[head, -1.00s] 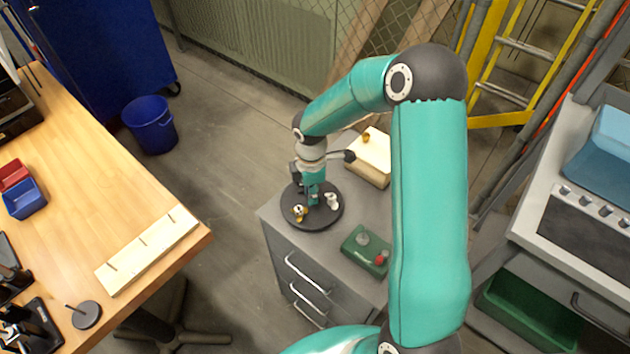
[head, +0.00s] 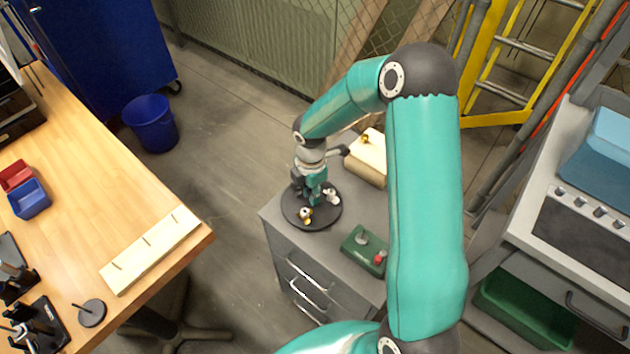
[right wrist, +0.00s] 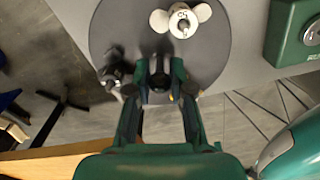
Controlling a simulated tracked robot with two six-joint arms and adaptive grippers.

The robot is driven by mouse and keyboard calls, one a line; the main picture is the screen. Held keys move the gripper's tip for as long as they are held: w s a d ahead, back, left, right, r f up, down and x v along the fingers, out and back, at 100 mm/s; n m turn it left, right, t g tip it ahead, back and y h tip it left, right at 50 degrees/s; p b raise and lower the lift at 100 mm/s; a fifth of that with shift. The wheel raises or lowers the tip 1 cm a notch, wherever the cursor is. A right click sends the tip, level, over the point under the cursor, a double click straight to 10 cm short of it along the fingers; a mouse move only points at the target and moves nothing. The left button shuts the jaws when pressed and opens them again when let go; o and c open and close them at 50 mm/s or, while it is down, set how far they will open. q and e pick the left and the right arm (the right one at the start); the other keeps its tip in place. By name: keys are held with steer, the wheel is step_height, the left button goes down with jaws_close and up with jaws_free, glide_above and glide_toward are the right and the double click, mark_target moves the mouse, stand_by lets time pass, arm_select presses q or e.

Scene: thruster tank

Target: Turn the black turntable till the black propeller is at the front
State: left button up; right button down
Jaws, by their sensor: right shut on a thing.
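The round black turntable (head: 322,221) lies on a grey drawer cabinet. My right gripper (head: 309,199) points down onto the turntable. In the right wrist view, the right gripper (right wrist: 160,82) is shut on a dark upright part of the turntable (right wrist: 120,25). The white propeller (right wrist: 180,20) shows above it. A dark propeller (right wrist: 113,74), apparently the black one, is left of the fingers. In the head view I cannot make it out behind the gripper. My left gripper is out of view.
A green box (head: 365,250) with a red button sits right of the turntable on the cabinet (head: 345,223). A pale block (head: 369,160) stands behind. A wooden bench (head: 100,190) is at left, with open floor and a blue bin (head: 151,124) between.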

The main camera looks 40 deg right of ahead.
steer(key=shift+w+r, duration=0.1)
steer(key=shift+n+p, duration=0.4)
steer(key=shift+n, duration=0.1)
steer(key=shift+n+p, duration=0.6)
steer(key=shift+n, duration=0.6)
steer(key=shift+p, duration=0.3)
steer(key=shift+n+p, duration=1.15)
steer(key=shift+n, duration=0.55)
